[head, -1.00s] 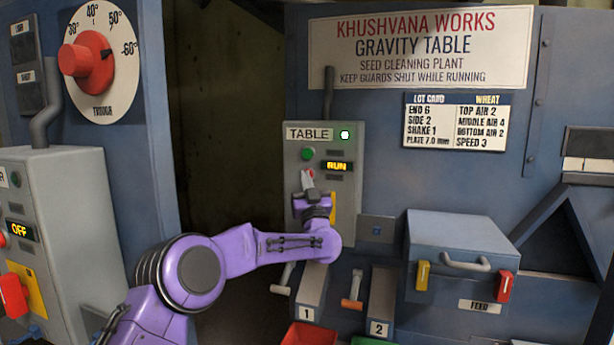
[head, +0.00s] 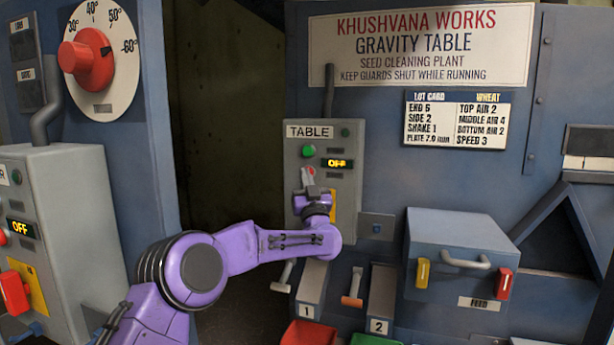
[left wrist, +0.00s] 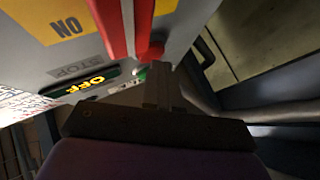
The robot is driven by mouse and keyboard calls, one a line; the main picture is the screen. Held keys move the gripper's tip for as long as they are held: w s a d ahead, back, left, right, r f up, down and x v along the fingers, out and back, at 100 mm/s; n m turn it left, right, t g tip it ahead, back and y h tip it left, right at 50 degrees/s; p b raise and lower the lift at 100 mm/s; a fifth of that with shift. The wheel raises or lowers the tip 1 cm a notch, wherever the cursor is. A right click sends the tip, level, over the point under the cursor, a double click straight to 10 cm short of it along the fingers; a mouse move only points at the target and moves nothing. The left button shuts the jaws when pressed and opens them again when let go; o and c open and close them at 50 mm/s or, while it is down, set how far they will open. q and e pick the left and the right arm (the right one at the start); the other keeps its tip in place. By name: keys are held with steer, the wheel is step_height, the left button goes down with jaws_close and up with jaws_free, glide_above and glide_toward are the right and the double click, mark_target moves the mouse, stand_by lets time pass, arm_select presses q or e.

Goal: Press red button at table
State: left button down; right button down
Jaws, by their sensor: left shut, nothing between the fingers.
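The grey TABLE control box (head: 345,148) is on the blue machine panel, with a green button (head: 308,151) and a small display (head: 337,163) reading OFF. The red button (head: 311,171) shows just past my left gripper (head: 307,179), partly hidden by it. In the left wrist view, my left gripper (left wrist: 161,70) is shut and empty, its tips close to the red button (left wrist: 153,52). I cannot tell whether they touch. The OFF display (left wrist: 85,85) and STOP label (left wrist: 75,68) also show there. My right gripper is not in view.
A red bar (left wrist: 117,25) crosses near the tips in the left wrist view. Another control box (head: 65,200) with an OFF display stands at left.

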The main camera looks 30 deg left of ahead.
arm_select(q)
steer(key=shift+s+d+f+b, duration=0.1)
steer(key=shift+s+d+b, duration=0.15)
steer(key=shift+s, duration=0.3)
steer(key=shift+a, duration=0.1)
steer(key=s+b, duration=0.1)
steer(key=s, duration=0.1)
steer(key=s+d+b, duration=0.1)
steer(key=s+b, duration=0.1)
steer(key=shift+s+d+b, duration=0.1)
steer(key=shift+s+b, duration=0.2)
steer(key=shift+s, duration=0.1)
stand_by(0.5)
